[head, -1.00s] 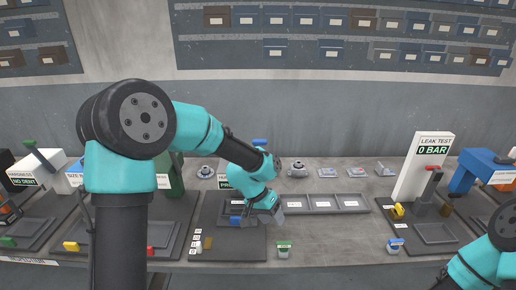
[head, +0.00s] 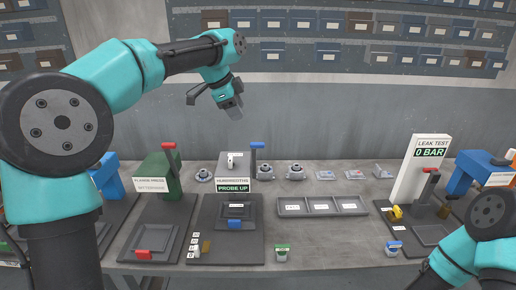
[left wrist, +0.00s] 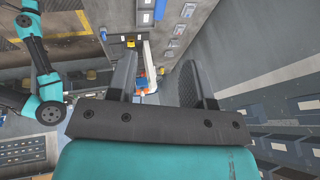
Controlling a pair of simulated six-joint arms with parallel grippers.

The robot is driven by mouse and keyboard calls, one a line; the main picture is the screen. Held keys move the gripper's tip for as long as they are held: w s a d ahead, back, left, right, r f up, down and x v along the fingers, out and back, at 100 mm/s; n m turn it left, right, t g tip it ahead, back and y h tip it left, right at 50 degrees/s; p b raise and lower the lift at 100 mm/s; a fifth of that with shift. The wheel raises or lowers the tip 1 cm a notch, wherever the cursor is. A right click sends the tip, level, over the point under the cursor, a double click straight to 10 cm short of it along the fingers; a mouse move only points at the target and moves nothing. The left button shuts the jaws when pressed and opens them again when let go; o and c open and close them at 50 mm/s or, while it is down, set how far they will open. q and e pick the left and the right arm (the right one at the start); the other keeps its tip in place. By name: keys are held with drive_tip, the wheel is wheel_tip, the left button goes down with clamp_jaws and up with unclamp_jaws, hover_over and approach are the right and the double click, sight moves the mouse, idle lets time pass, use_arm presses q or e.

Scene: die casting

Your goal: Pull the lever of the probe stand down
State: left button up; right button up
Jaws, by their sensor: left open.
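The probe stand (head: 234,168) is a grey block on a dark base, with a green "PROBE UP" display (head: 234,187) on its front. Its lever (head: 254,160) stands upright at the block's right side and ends in a blue handle (head: 257,145). My left gripper (head: 232,108) is raised in front of the back wall, up and left of the blue handle in the picture and apart from it. In the left wrist view the left gripper (left wrist: 161,82) has its two fingers wide apart with nothing held. My right gripper is outside the head view; only part of that arm shows.
The green flange press (head: 162,182) with its red-topped lever stands left of the probe stand. A grey three-part tray (head: 322,214) lies to the right. The white leak test panel (head: 420,170) stands farther right. Small metal parts (head: 295,171) lie behind the tray.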

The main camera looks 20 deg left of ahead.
sight(257, 143)
use_arm(q)
drive_tip(key=x, duration=1.7)
drive_tip(key=shift+w+d+f, duration=0.1)
drive_tip(key=shift+f, duration=0.1)
clamp_jaws()
